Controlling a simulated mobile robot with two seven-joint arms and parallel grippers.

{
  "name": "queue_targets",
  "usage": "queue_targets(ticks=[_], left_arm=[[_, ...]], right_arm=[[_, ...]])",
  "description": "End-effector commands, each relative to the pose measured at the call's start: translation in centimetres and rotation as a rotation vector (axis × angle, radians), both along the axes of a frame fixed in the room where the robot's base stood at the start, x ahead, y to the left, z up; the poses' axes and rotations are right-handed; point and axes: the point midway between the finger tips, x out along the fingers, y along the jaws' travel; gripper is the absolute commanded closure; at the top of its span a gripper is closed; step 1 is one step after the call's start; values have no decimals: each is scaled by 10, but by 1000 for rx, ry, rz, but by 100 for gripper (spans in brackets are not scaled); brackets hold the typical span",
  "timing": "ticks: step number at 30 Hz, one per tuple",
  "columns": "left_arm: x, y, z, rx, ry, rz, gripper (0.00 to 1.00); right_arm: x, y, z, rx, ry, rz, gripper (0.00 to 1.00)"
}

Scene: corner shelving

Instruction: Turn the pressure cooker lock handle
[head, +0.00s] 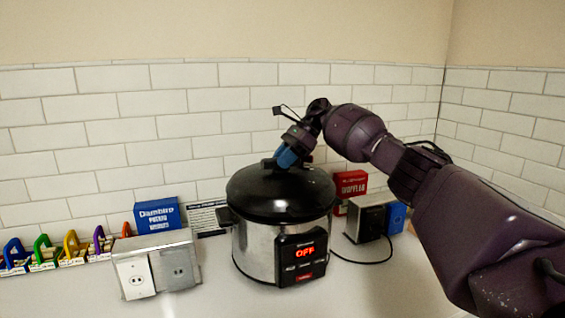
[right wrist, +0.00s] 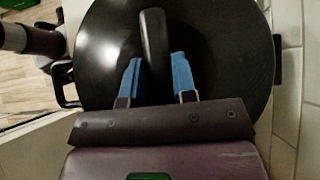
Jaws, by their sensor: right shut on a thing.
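The pressure cooker (head: 262,249) stands on the counter, with a silver body, a black lid (head: 262,195) and a front panel reading OFF in red. The lid also fills the upper part of the right wrist view (right wrist: 215,50). The black lock handle (right wrist: 153,40) rises from the middle of the lid. My right gripper (head: 282,160) reaches down to it from the upper right. In the right wrist view its blue fingers (right wrist: 156,75) lie on either side of the handle and are shut on it; the exact contact is partly hidden. My left gripper is not in view.
A metal outlet box (head: 178,262) and a blue box (head: 157,216) stand left of the cooker. A red box (head: 350,184) and another outlet box (head: 367,217) with a black cord stand right. The tiled wall is close behind.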

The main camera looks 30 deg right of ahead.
Motion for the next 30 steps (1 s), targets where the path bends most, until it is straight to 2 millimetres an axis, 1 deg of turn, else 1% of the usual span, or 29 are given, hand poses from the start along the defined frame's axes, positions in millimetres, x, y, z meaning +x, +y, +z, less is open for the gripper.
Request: queue_targets(ticks=[9,10,12,15,24,28,30], left_arm=[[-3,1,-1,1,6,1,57],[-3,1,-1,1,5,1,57],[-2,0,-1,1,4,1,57],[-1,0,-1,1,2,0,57],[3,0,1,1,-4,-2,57],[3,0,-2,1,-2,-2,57],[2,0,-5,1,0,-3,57]], right_arm=[[0,0,0,-2,-1,4,98],[0,0,0,-2,-1,4,73],[0,0,0,-2,-1,4,62],[0,0,0,-2,0,4,49],[0,-1,1,-1,0,2,49],[-1,-9,8,-1,0,-1,49],[-3,-16,15,-1,0,-1,49]])
